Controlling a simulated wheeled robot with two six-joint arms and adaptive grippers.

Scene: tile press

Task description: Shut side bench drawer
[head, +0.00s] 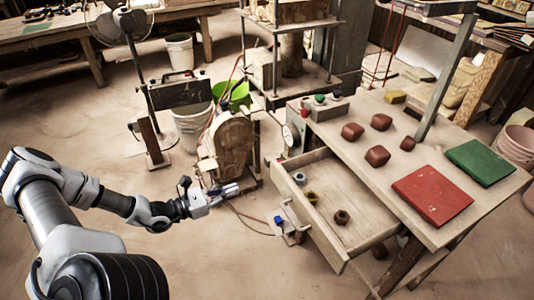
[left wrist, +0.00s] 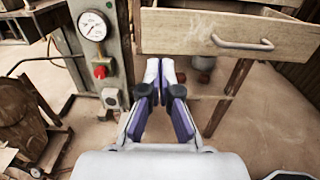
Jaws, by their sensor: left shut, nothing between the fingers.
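The side bench drawer (head: 372,225) is pulled out from the left side of the wooden bench (head: 375,112), with a few small round parts lying inside. Its wooden front shows at the top of the left wrist view (left wrist: 190,32), with a curved metal handle (left wrist: 242,44) on it. My left gripper (head: 232,188) is shut and empty, left of the drawer and apart from it. In the left wrist view its fingertips (left wrist: 160,66) are together, below and left of the handle. My right gripper is not in view.
A gauge box (left wrist: 98,50) with a red button stands left of the drawer. A blue-topped floor pedal (head: 282,224) sits below the drawer. Several brown blocks (head: 377,156), a red tile (head: 433,194) and a green tile (head: 478,162) lie on the bench. The floor at lower middle is clear.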

